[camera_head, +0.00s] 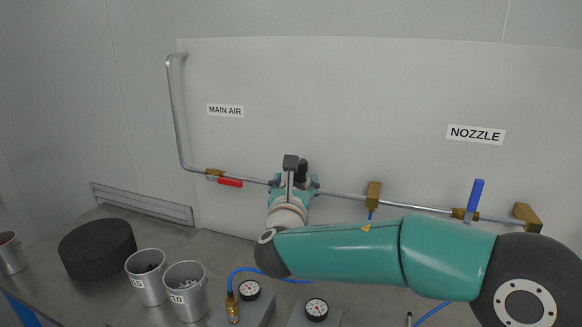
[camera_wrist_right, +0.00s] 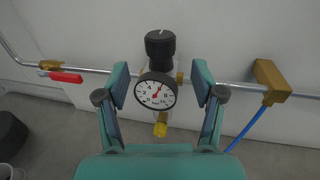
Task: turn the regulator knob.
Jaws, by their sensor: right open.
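The regulator sits on the wall pipe. In the right wrist view its black ribbed knob (camera_wrist_right: 160,43) is on top, with a round white-faced gauge (camera_wrist_right: 156,92) below it and a yellow fitting (camera_wrist_right: 160,129) at the bottom. My right gripper (camera_wrist_right: 160,78) is open, its teal fingers to either side of the gauge. The knob shows just above the line between the fingertips, not gripped. In the head view my right gripper (camera_head: 295,183) is at the pipe and hides most of the regulator; a dark knob (camera_head: 302,168) shows behind it. My left gripper is out of view.
A red-handled valve (camera_head: 230,182) is left on the pipe, a blue-handled valve (camera_head: 475,197) right under the NOZZLE label (camera_head: 476,134). A brass block (camera_head: 373,195) sits right of the regulator. Metal cups (camera_head: 186,289) and gauges (camera_head: 249,291) stand on the bench below.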

